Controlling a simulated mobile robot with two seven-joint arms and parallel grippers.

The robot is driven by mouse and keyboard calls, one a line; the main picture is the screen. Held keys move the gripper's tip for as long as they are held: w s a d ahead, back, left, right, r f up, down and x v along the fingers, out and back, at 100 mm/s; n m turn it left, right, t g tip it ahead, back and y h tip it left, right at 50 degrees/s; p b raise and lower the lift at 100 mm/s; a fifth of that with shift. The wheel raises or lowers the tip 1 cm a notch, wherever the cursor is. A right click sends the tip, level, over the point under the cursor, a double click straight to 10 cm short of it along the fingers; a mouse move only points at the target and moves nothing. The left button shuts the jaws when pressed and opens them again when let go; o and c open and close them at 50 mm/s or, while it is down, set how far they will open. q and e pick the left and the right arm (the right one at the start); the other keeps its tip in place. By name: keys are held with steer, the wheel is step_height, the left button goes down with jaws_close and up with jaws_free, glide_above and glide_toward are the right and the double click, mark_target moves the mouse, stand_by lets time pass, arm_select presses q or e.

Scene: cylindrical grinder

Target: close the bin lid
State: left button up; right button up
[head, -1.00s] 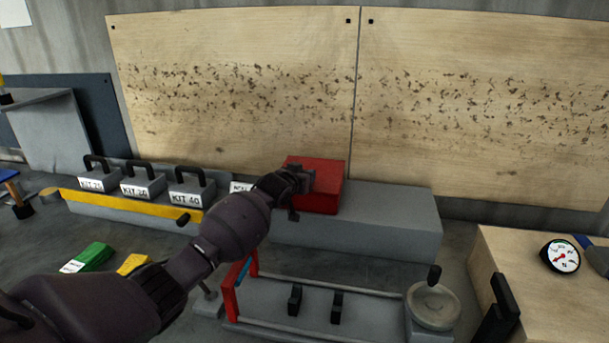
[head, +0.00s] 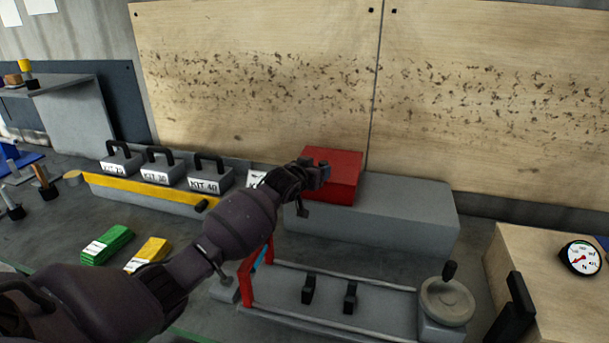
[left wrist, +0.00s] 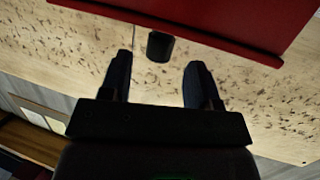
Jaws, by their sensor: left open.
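A red box-like bin (head: 337,178) stands on a long grey block in front of the wooden board. Its upper face looks flat and red; I cannot tell from the head view how its lid stands. My left gripper (head: 313,183) is at the bin's left front side and covers part of it. In the left wrist view a red panel with a raised edge (left wrist: 215,28), part of the bin or its lid, fills the top. A short black cylinder (left wrist: 160,46) shows between the open fingers of my left gripper (left wrist: 160,82); contact is not visible. My right gripper is not in view.
Several grey kit boxes (head: 210,180) stand left on a yellow-edged rack. The grey block (head: 400,215) extends right of the bin. A fixture with a handwheel (head: 447,302) lies in front, and a dial gauge (head: 580,258) is at right. Green (head: 107,245) and yellow blocks lie left.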

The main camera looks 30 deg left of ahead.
arm_select(q)
steer(key=v, duration=0.6)
steer(key=shift+s, duration=0.45)
